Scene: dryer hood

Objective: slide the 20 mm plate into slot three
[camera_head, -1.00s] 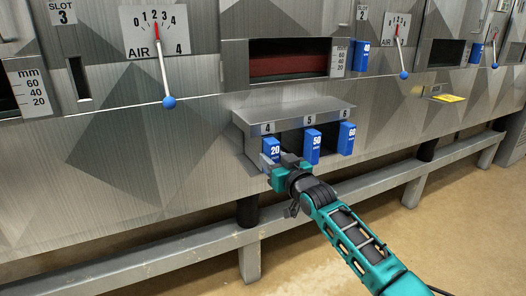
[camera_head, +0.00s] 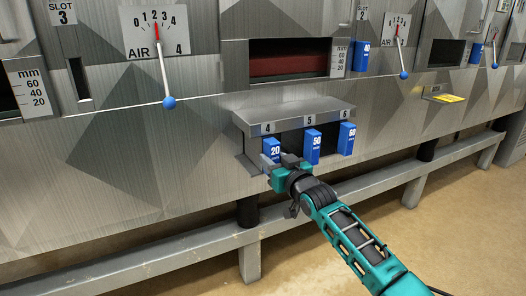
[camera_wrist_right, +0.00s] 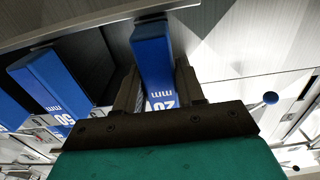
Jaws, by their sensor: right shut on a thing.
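The blue 20 mm plate (camera_head: 272,149) stands in bay 4 of the rack, at its left end. My right gripper (camera_head: 274,166) is at the plate's lower front and shut on it. In the right wrist view the plate (camera_wrist_right: 154,55) lies between the two dark fingers (camera_wrist_right: 157,92), its number partly hidden by the gripper. Slot three (camera_head: 79,78) is a narrow dark upright opening in the metal wall at upper left, under the SLOT 3 label (camera_head: 62,12). It is empty as far as I can see. My left gripper is not in view.
The rack (camera_head: 293,113) also holds a blue 50 plate (camera_head: 313,146) and a blue 60 plate (camera_head: 347,138). A blue 40 plate (camera_head: 362,56) sits in slot 2. An air lever with a blue knob (camera_head: 168,102) hangs between slot three and the rack. A rail (camera_head: 190,249) runs below.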

